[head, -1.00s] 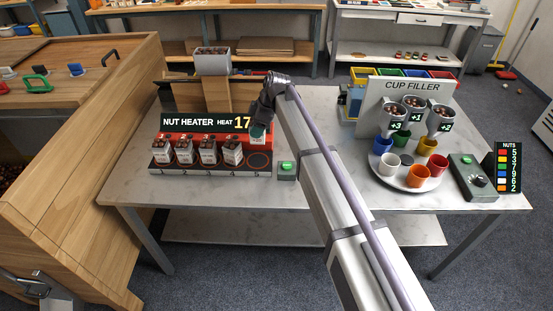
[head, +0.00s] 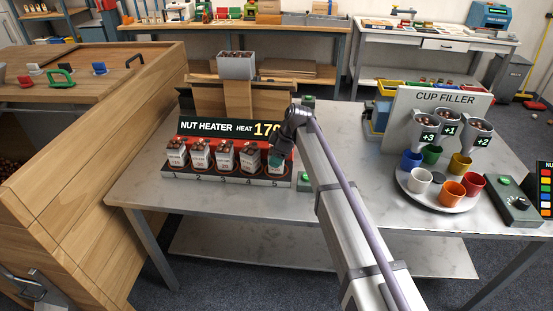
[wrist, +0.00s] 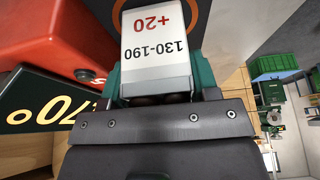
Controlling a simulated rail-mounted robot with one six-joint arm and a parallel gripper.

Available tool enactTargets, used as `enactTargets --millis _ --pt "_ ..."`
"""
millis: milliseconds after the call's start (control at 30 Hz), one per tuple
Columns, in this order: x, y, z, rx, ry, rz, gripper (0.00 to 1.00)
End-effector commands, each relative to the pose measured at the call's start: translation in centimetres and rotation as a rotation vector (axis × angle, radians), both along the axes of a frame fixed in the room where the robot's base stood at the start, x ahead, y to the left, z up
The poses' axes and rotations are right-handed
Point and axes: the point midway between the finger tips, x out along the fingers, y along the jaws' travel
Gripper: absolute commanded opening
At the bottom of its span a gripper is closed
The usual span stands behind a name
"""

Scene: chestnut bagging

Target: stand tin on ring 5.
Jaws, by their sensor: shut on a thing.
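My gripper (wrist: 157,80) is shut on a white tin (wrist: 155,50) marked +20 and 130-190, with dark nuts at its open end. In the head view my gripper (head: 277,158) is over ring 5, at the right end of the nut heater (head: 228,178). The tin is mostly hidden there by the gripper. Part of an orange ring (wrist: 117,12) shows beyond the tin in the wrist view. I cannot tell whether the tin touches the ring. Several similar tins, such as the one beside ring 5 (head: 250,157), stand on the other rings.
The heater's sign (head: 230,127) stands behind the tins; its heat number is partly hidden by my arm. A green button (head: 304,178) sits right of the heater. The cup filler (head: 445,125) with several coloured cups stands on the table's right. The table between is clear.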

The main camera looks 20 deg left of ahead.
Motion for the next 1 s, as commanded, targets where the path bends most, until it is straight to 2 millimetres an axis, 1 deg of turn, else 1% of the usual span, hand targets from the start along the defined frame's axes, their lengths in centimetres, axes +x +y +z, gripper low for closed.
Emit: enactTargets --millis 67,100,367,567,667,767,867,1000 --pt "0.0 0.0 -0.4 0.0 0.0 0.0 0.25" --pt "0.0 0.0 -0.4 0.0 0.0 0.0 0.56" --pt "0.0 0.0 -0.3 0.0 0.0 0.0 0.81" --pt "0.0 0.0 -0.3 0.0 0.0 0.0 0.81" --pt "0.0 0.0 0.2 0.0 0.0 0.0 0.81" --pt "0.1 -0.4 1.6 0.0 0.0 -0.001 0.81" --pt "0.2 -1.1 3.7 0.0 0.0 0.0 0.81" --pt "0.5 -2.4 7.5 0.0 0.0 -0.001 0.81"
